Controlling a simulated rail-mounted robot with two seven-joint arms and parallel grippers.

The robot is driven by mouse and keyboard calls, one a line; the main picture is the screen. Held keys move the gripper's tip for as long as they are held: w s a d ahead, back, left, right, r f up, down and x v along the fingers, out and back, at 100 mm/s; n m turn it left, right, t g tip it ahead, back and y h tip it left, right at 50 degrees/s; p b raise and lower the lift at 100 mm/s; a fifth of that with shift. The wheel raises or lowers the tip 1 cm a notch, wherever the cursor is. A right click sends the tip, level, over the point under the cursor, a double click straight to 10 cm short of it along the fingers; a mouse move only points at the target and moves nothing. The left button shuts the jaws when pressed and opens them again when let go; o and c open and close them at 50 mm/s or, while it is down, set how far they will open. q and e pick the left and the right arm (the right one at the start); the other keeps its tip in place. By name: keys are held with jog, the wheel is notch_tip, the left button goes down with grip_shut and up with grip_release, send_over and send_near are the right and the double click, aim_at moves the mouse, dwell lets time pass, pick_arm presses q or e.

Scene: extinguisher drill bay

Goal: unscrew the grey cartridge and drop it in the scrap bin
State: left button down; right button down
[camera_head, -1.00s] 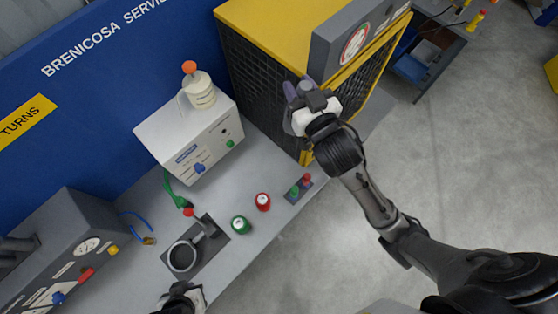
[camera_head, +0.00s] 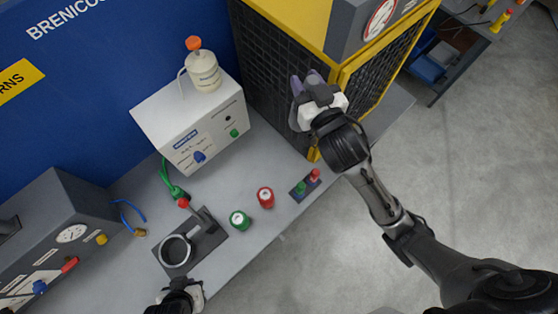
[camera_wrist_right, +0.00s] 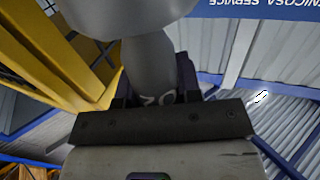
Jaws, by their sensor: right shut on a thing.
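My right gripper (camera_head: 308,86), with purple fingers, is raised in front of the yellow-framed mesh cage. In the right wrist view it is shut on a grey piece (camera_wrist_right: 151,65), with a narrow neck at the jaws and a wider part beyond. This looks like the grey cartridge; its far end is out of frame. My left gripper (camera_head: 180,294) is at the bench's front edge, just below the clamp ring (camera_head: 176,250); its fingertips are hidden. The ring looks empty. I cannot identify the scrap bin for certain.
A white box (camera_head: 190,125) carries a cream bottle (camera_head: 204,72) with an orange cap. Green (camera_head: 239,220) and red (camera_head: 265,197) round pieces stand on the bench near a two-button box (camera_head: 305,185). A gauge unit (camera_head: 65,235) is at left. Blue bins (camera_head: 428,68) lie at upper right.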

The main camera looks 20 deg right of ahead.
jog(key=w+a+f+n+g+y+b, duration=0.1)
jog(key=f+b, duration=0.4)
jog(key=f, duration=1.1)
jog(key=w+a+f+n+g+y+b, duration=0.2)
jog(key=w+a+f+n+y+b, duration=0.1)
jog(key=f, duration=1.4)
jog(key=shift+w+a+f+n+y+b, duration=0.15)
jog(key=shift+w+a+n+y+b, duration=0.25)
jog(key=shift+w+y+b, duration=1.15)
jog(key=shift+w+d+f, duration=0.1)
jog(key=shift+f, duration=0.05)
jog(key=c, duration=0.8)
grip_release()
jog(key=shift+f, duration=0.1)
